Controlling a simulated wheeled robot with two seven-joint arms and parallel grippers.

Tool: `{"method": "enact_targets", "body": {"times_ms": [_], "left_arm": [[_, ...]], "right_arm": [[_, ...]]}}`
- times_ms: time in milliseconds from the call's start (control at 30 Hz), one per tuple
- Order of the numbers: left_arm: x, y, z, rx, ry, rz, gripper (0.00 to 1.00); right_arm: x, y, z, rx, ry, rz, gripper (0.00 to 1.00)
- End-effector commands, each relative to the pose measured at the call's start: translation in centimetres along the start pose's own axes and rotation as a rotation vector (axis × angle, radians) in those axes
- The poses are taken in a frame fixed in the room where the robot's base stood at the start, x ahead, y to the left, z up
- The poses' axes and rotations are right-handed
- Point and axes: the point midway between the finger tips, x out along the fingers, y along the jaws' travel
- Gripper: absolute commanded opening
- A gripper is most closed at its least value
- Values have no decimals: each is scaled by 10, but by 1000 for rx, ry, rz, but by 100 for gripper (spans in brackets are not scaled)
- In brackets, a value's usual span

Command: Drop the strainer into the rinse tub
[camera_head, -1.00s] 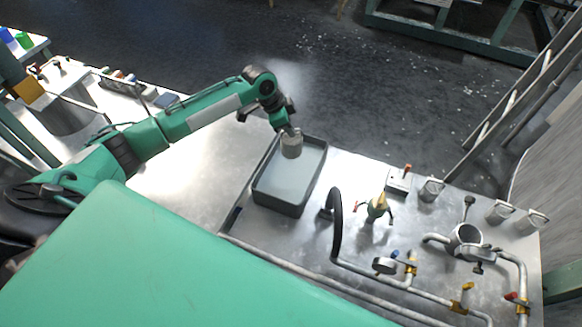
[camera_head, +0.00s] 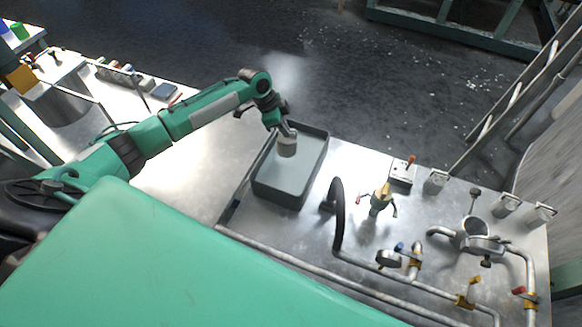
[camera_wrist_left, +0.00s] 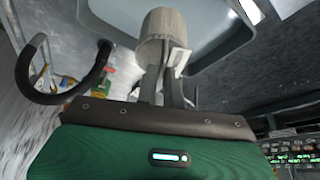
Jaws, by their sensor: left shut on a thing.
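The strainer (camera_head: 287,148) is a pale grey cup held over the rinse tub (camera_head: 281,194), a grey rectangular basin on the metal bench. My left gripper (camera_head: 291,132) is shut on the strainer and has it above the tub's inside, near the far left part. In the left wrist view the strainer (camera_wrist_left: 163,24) stands at the tips of the gripper's fingers (camera_wrist_left: 172,62), with the tub's pale inside and rim (camera_wrist_left: 215,52) beyond it. I cannot tell how far the strainer is above the tub's floor. My right gripper is not in view.
A black curved hose (camera_head: 338,215) stands just right of the tub. Pipes with valves (camera_head: 413,262) run along the bench's near right. A yellow-topped fitting (camera_head: 381,199) and several metal cups stand at right. Bare bench (camera_head: 195,180) lies left of the tub.

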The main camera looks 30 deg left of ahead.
Motion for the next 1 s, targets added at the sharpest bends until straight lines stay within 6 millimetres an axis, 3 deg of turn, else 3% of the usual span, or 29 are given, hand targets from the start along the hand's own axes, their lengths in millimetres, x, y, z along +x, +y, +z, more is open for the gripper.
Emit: {"method": "enact_targets", "body": {"times_ms": [333, 367, 467, 800, 1000], "left_arm": [[4, 0, 2, 0, 0, -1, 0], [4, 0, 2, 0, 0, -1, 14], [4, 0, 2, 0, 0, -1, 34], [2, 0, 2, 0, 0, -1, 34], [-26, -1, 3, 1, 0, -5, 34]], "right_arm": [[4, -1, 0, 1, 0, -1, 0], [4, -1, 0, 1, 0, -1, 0], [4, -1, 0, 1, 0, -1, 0], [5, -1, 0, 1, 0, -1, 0], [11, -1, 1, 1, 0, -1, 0]]}}
